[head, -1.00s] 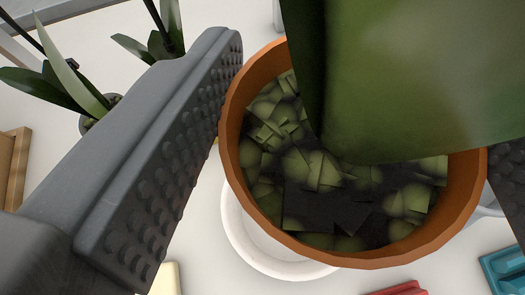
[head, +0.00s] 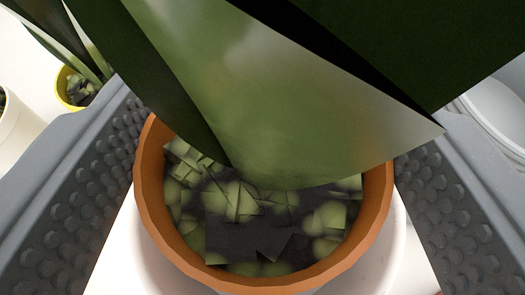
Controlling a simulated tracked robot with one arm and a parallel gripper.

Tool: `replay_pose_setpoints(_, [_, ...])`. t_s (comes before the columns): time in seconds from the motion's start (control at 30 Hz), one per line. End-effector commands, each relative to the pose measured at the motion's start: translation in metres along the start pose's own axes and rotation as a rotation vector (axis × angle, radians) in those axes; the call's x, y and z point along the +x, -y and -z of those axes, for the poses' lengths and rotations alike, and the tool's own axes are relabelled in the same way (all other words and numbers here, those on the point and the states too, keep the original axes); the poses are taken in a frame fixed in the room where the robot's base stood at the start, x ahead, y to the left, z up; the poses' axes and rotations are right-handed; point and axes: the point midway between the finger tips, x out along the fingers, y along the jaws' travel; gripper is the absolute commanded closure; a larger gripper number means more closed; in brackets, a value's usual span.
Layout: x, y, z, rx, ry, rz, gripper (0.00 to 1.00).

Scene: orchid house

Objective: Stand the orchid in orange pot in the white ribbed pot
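The orange pot (head: 157,230) is in the middle of the head view, with dark bark and green-grey chunks inside. The orchid's broad green leaves (head: 270,110) cover the pot's far rim and much of the upper picture. My gripper (head: 265,190) has one ridged grey finger on each side of the pot, both seeming to press on it, so it looks shut on the pot. A white round shape (head: 392,262) shows below the pot. I cannot tell whether it is the white ribbed pot or a saucer, or whether the pot touches it.
A yellow pot (head: 64,92) with a leafy plant stands at the upper left. A white pot (head: 15,135) is cut off at the left edge. A pale grey round container (head: 492,115) is at the right edge, behind my right finger.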

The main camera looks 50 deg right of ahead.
Motion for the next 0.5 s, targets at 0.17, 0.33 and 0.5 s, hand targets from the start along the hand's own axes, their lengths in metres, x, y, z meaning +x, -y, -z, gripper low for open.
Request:
replay_pose_setpoints(0.17, [-0.0002,0.0002,0.0014,0.000,-0.002,0.000,0.66])
replay_pose_setpoints(0.33, [0.0005,0.0002,-0.0003,-0.001,-0.002,0.000,0.19])
replay_pose_setpoints(0.5, [0.0005,0.0001,-0.0003,-0.001,-0.001,0.000,0.14])
